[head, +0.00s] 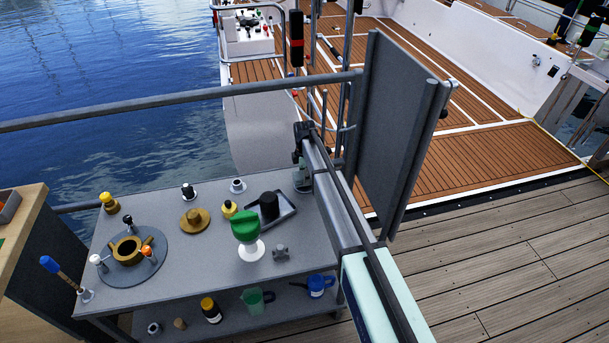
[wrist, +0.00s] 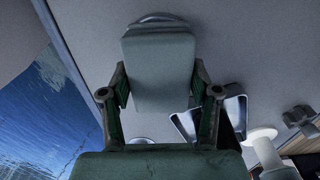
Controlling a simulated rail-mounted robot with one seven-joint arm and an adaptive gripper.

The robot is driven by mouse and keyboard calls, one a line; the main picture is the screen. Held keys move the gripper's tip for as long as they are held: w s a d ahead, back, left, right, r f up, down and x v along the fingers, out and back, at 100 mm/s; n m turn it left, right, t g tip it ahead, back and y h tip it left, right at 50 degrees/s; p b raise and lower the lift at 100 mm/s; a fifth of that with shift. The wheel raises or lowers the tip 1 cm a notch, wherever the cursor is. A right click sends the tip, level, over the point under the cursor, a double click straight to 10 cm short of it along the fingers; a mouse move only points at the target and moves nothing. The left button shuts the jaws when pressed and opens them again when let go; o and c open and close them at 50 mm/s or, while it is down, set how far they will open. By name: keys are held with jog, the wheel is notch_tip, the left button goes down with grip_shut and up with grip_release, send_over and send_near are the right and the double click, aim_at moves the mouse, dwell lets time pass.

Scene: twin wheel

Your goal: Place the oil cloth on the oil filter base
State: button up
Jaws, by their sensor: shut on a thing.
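My gripper (wrist: 160,100) reaches over the back right corner of the grey table and is shut on a smooth grey-green block with rounded corners. This block (wrist: 158,75) fills the space between the two fingers in the wrist view; it may be the folded oil cloth, but I cannot tell for sure. In the head view my gripper (head: 302,172) is small and dark, and the held block is hard to make out. A bronze ring on a round grey plate (head: 128,252), at the table's left end, looks like the oil filter base. It is well apart from my gripper.
In front stands a green-topped white stand (head: 248,230). A bronze disc (head: 195,218) and small knobs lie between. A metal rail (head: 180,98) runs behind the table (head: 185,265).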

jog(key=o, duration=1.2)
jog(key=shift+c, duration=0.2)
notch_tip(320, 180, up, 12)
jog(key=b, duration=0.2)
jog(key=shift+r, duration=0.15)
jog(key=shift+s+d, duration=0.1)
